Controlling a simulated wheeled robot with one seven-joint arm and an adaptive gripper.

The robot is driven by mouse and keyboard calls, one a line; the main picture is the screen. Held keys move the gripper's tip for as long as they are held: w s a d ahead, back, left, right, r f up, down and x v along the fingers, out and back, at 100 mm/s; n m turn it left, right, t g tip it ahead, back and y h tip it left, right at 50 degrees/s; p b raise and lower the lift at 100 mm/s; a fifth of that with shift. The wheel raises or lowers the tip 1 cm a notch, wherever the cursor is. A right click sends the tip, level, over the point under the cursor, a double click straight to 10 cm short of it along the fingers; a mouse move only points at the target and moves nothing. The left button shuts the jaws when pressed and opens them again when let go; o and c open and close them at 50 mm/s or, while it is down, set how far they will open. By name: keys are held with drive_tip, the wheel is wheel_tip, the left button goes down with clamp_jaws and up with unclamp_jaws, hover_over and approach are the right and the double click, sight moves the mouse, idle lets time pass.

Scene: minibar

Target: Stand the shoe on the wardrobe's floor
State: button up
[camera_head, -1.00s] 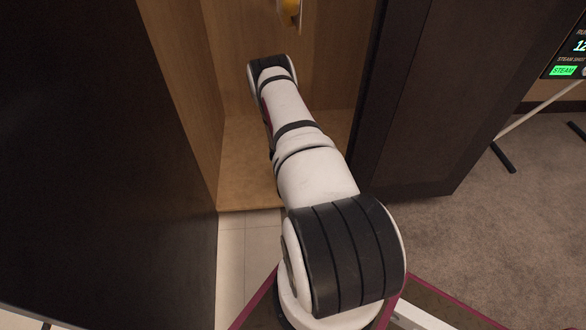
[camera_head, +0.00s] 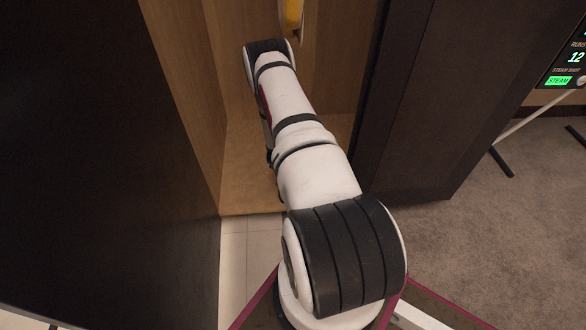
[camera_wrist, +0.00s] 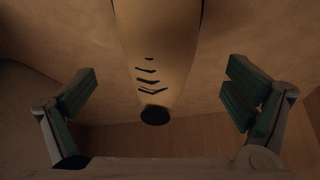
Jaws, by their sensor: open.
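The shoe (camera_wrist: 155,55) shows in the wrist view as a long tan shape with dark chevron marks and a dark round patch at its near end. Its far end is cut off by the top edge of the picture. My gripper (camera_wrist: 165,92) is open, with one finger on each side of the shoe and clear gaps to both. In the head view my arm reaches into the wardrobe and hides the gripper and the shoe. The wardrobe's floor (camera_head: 245,180) is light wood and shows to the left of my arm.
The wardrobe's wooden left wall (camera_head: 185,90) and a dark panel (camera_head: 420,110) on the right flank my arm. A dark panel (camera_head: 100,160) fills the left. A yellow thing (camera_head: 291,14) is high inside the wardrobe. Carpet (camera_head: 510,215) lies open at the right.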

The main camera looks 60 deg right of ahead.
drive_tip(key=p+v, duration=0.1)
drive_tip(key=v, duration=0.4)
drive_tip(key=shift+a+r+p, duration=0.1)
drive_tip(key=shift+r+p, duration=0.1)
drive_tip(key=shift+p, duration=0.2)
drive_tip(key=shift+s, duration=0.1)
